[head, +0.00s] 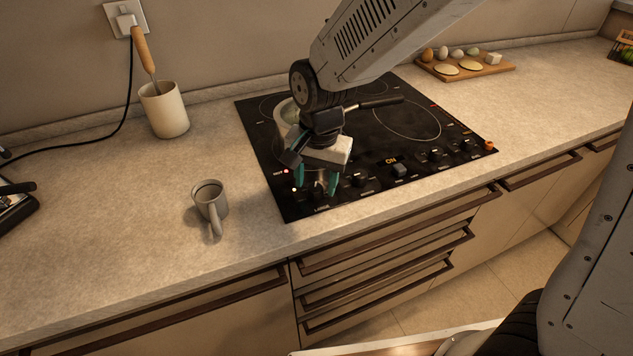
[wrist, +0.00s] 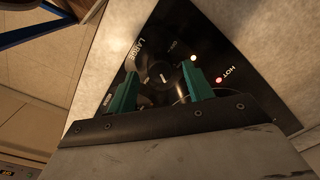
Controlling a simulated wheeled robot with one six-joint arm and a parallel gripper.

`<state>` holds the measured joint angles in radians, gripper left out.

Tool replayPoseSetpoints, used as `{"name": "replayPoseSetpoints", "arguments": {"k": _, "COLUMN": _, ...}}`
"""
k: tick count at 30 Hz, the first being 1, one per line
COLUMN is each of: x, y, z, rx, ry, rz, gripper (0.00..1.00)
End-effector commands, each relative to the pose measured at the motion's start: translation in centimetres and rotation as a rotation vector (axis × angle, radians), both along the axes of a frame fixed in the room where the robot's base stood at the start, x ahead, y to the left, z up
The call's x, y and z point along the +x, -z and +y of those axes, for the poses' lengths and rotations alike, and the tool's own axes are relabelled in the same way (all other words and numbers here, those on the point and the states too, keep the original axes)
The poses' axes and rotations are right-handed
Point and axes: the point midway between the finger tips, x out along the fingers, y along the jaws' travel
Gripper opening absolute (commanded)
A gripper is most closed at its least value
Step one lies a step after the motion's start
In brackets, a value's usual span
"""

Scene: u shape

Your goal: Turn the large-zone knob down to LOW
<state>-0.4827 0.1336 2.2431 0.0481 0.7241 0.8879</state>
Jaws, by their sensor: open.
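The black cooktop (head: 270,150) is set in the counter, with a row of dark knobs along its front edge. My gripper (head: 316,182) is over the front left corner of the cooktop, pointing down, with its two teal fingers apart. In the wrist view, a dark round knob (wrist: 158,75) beside the word LARGE lies between the fingertips of my gripper (wrist: 160,82). I cannot tell whether the fingers touch it. A pale line shows on the knob; its exact setting is too small to read. In the head view the fingers partly hide this knob.
A red HOT light (wrist: 219,80) and a pale light (wrist: 194,57) glow near the knob. A pot (head: 286,112) stands on the cooktop behind my gripper, and a pan (head: 378,102) handle shows. Orange ON text (head: 391,160) is lit.

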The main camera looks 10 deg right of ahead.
Motion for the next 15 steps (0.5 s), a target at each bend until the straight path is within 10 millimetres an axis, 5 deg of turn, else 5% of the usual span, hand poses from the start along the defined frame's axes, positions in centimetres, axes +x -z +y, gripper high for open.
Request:
{"name": "replayPoseSetpoints", "arguments": {"k": 12, "x": 0.03, "y": 1.18, "z": -0.02, "rx": 0.000, "ry": 0.000, "rz": 0.000, "gripper": 0.51}}
{"name": "replayPoseSetpoints", "arguments": {"k": 15, "x": 0.03, "y": 1.17, "z": -0.03, "rx": 0.000, "ry": 0.000, "rz": 0.000, "gripper": 0.23}}
